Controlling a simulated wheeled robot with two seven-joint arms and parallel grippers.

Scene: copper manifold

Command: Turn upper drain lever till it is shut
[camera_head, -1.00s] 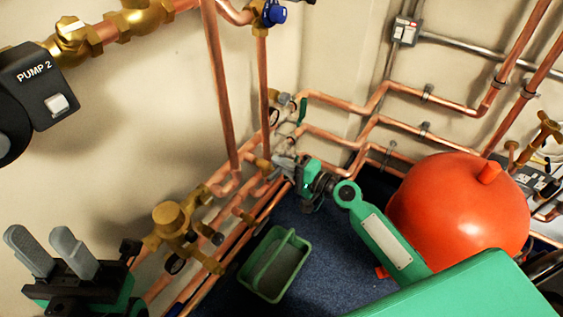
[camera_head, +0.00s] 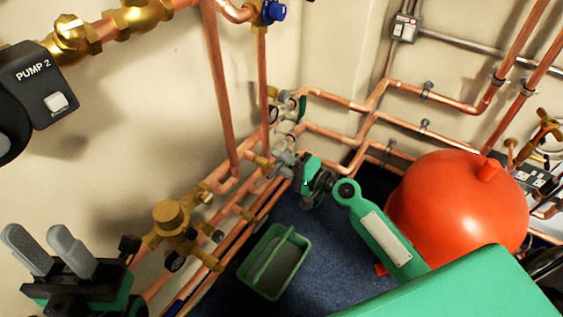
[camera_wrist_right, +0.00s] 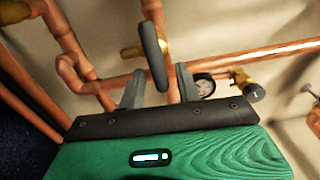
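In the right wrist view a dark lever handle (camera_wrist_right: 153,55) stands between the two grey fingers of my right gripper (camera_wrist_right: 160,84). Gaps show on both sides of it, so the gripper looks open around it. Brass valve parts (camera_wrist_right: 130,50) show beside the handle. In the head view my right gripper (camera_head: 284,160) is at the low copper pipes by the wall, close to a brass fitting (camera_head: 262,162). It hides the handle there. A green lever (camera_head: 302,109) is above it. My left gripper (camera_head: 50,248) is open and empty at the lower left.
A red round tank (camera_head: 460,210) stands right of my right arm. A green tray (camera_head: 274,262) lies on the blue floor below the gripper. Copper pipes (camera_head: 220,90) run up the wall, with a brass valve (camera_head: 170,217) lower left. PUMP 2 (camera_head: 38,85) is at the upper left.

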